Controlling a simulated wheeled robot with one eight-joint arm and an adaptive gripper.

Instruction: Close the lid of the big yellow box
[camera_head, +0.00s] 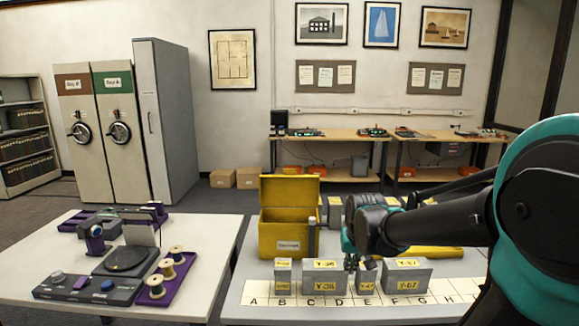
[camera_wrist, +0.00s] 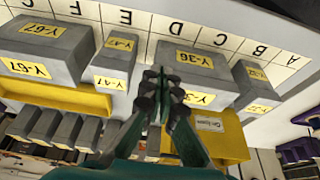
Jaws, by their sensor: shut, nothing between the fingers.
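The big yellow box (camera_head: 283,241) stands on the right-hand table in the head view, with a white label on its front. Its lid (camera_head: 290,189) stands up at the back, open. In the wrist view the yellow box (camera_wrist: 232,145) shows upside down, partly behind my gripper and a grey box. My gripper (camera_head: 350,264) is shut and empty, in front and to the right of the yellow box, apart from it. In the wrist view its closed fingertips (camera_wrist: 157,80) show over the grey boxes.
Grey boxes stand along a lettered strip (camera_head: 300,295): Y-36 (camera_head: 325,277), Y-47 (camera_head: 366,279) and Y-67 (camera_head: 406,277) among them. A grey post (camera_head: 311,236) stands at the yellow box's right front. Another yellow piece (camera_head: 435,252) lies to the right. A white table (camera_head: 205,290) is left.

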